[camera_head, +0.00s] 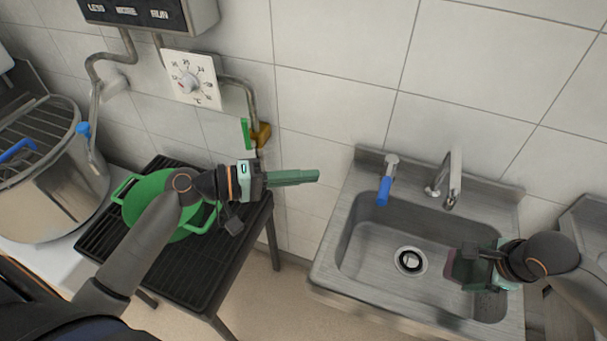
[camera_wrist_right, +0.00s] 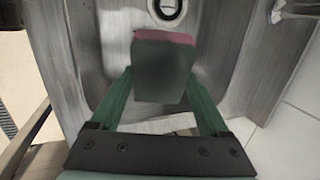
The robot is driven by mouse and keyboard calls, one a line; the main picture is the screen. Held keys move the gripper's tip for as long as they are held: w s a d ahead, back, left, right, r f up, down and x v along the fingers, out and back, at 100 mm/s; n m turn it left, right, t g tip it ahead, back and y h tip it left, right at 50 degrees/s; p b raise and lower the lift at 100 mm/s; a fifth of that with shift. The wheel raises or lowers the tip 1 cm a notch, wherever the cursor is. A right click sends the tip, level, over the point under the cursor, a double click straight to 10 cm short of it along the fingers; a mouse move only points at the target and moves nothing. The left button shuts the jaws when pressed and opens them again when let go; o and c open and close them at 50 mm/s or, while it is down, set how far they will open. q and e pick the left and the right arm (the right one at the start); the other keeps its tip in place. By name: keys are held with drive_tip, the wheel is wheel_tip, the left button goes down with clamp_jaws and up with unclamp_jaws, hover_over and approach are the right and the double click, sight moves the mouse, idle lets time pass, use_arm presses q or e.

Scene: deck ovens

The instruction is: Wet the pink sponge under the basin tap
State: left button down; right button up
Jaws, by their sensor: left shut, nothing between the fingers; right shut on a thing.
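The pink sponge (camera_wrist_right: 163,37) shows as a dark grey-green block with a pink edge in the right wrist view. My right gripper (camera_head: 467,267) is shut on the sponge and holds it over the right part of the steel basin (camera_head: 361,228). Only a dark pinkish edge of the sponge (camera_head: 450,264) shows in the head view; the gripper hides the rest. The basin tap (camera_head: 449,182) stands at the back rim, behind the sponge and apart from it. No water stream shows. My left gripper (camera_head: 317,176) is shut and empty, left of the basin.
A blue-handled fitting (camera_head: 385,184) stands left of the tap. The round drain (camera_head: 410,261) lies left of the sponge. A green pan (camera_head: 152,199) sits on a black rack (camera_head: 214,285) beneath my left arm. A steel pot (camera_head: 45,185) stands far left.

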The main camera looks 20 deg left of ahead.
drive_tip(key=s+d+r, duration=0.3)
drive_tip(key=d+r, duration=0.1)
idle(0.6)
idle(0.6)
